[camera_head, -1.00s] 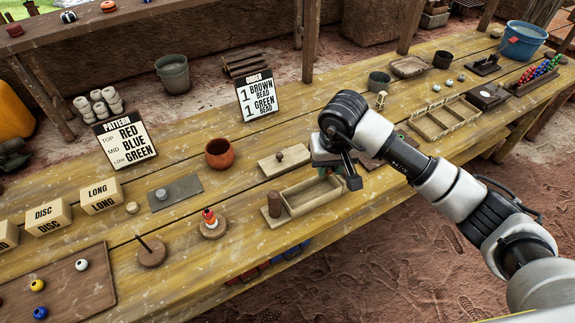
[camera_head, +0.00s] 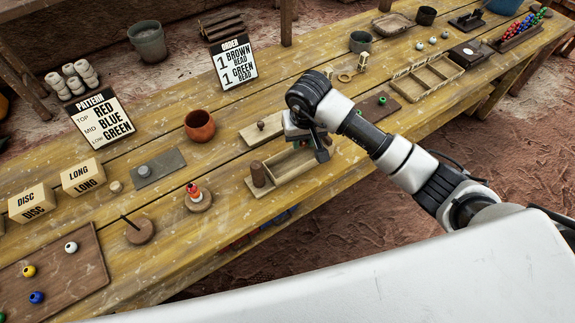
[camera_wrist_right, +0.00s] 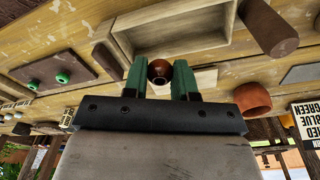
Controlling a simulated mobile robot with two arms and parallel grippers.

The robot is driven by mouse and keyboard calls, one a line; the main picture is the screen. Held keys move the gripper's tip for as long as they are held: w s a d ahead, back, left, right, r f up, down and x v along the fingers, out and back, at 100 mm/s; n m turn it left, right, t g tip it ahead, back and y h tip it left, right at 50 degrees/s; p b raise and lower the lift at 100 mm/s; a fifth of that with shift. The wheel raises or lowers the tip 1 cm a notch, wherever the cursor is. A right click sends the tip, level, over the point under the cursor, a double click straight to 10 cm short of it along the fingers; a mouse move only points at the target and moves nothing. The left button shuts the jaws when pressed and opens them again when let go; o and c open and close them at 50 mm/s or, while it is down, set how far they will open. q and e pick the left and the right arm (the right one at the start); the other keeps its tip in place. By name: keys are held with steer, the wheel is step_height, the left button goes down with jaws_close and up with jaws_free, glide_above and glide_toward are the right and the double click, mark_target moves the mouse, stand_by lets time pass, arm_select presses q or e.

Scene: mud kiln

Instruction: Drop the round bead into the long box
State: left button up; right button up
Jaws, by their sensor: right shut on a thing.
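A brown round bead (camera_wrist_right: 160,72) is between the green-padded fingers of my right gripper (camera_wrist_right: 160,80) in the wrist view, and they are shut on it. In the head view the right gripper (camera_head: 309,143) is by the right end of an open, long wooden box (camera_head: 285,181); the bead is hidden there. The box's hollow shows empty in the wrist view (camera_wrist_right: 180,30). I cannot tell whether the bead is exactly over the hollow. A separate block marked LONG (camera_head: 83,177) stands far left. My left gripper is not in view.
A brown peg (camera_head: 259,174) stands at the box's left end. A flat board with a knob (camera_head: 261,126) lies behind it, and a clay pot (camera_head: 200,126) is farther left. A dark board with green beads (camera_head: 382,100) lies to the right.

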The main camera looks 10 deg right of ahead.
steer(key=shift+f, duration=0.1)
steer(key=o, duration=1)
steer(key=r, duration=0.3)
steer(key=s+r+b, duration=0.1)
steer(key=r, duration=0.3)
steer(key=r+b, duration=0.1)
steer(key=r, duration=0.2)
steer(key=shift+s+r, duration=0.2)
steer(key=shift+r, duration=0.2)
steer(key=shift+a, duration=0.1)
